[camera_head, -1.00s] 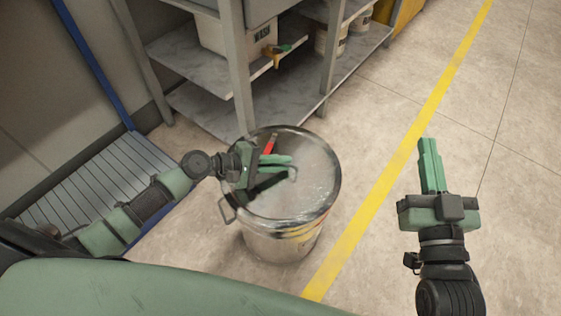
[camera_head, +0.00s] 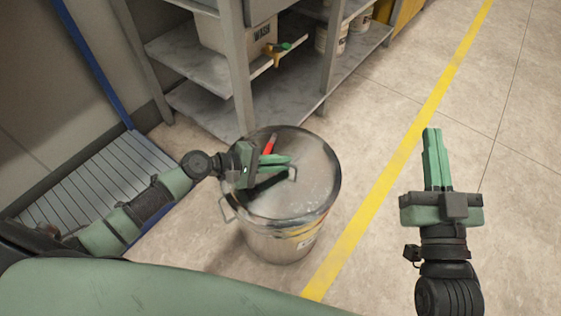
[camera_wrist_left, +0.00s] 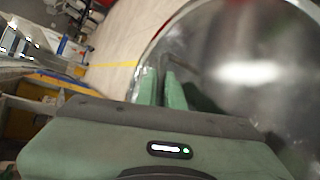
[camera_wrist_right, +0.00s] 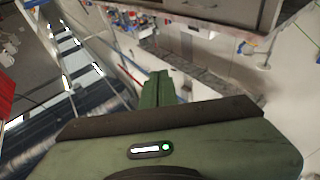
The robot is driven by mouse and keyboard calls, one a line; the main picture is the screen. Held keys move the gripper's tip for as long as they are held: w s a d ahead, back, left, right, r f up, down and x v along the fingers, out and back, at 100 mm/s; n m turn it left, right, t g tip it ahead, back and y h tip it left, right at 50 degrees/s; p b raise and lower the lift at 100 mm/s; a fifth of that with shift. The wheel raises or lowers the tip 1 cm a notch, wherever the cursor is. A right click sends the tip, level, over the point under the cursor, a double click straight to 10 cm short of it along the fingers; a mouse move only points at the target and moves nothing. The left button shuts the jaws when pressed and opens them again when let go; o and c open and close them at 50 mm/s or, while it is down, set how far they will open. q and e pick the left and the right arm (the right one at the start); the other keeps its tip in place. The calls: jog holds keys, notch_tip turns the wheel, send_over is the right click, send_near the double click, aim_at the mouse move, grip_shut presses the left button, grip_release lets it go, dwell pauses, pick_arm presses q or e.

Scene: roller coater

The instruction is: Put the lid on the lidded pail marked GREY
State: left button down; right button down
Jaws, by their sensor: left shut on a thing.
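The metal pail (camera_head: 275,245) stands on the floor in the middle of the head view, with a partly visible label (camera_head: 306,243) on its side that I cannot read. Its round shiny lid (camera_head: 305,190) lies level over its mouth; I cannot tell whether the rim is fully seated. The lid also fills the right of the left wrist view (camera_wrist_left: 240,65). My left gripper (camera_head: 290,164) is at the lid's top handle (camera_head: 292,174), shut on it, and partly hides it. My right gripper (camera_head: 431,132) is shut and empty, held to the right of the pail.
A grey shelf unit (camera_head: 205,105) stands close behind the pail, holding a WASH tub (camera_head: 225,38) with a tap and several small pails. A slatted grey platform (camera_head: 90,180) is at left. The floor (camera_head: 385,125) at right, crossed by a yellow line, is clear.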

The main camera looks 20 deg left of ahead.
jog(key=shift+r, duration=0.15)
jog(key=shift+s+r, duration=0.1)
jog(key=shift+r, duration=0.1)
pick_arm(q)
jog(key=shift+f+b, duration=0.25)
jog(key=shift+b, duration=0.05)
pick_arm(e)
jog(key=shift+s+a+r+t+y, duration=0.1)
jog(key=shift+s+r+t+y, duration=0.25)
jog(key=shift+r+t, duration=0.3)
pick_arm(q)
jog(key=shift+f, duration=0.1)
pick_arm(e)
jog(key=shift+r, duration=0.25)
jog(key=shift+s+r+t, duration=0.15)
jog(key=shift+t, duration=0.1)
pick_arm(q)
jog(key=c, duration=1.5)
grip_release()
jog(key=shift+o, duration=0.2)
jog(key=shift+f, duration=0.15)
jog(key=shift+s+f, duration=0.1)
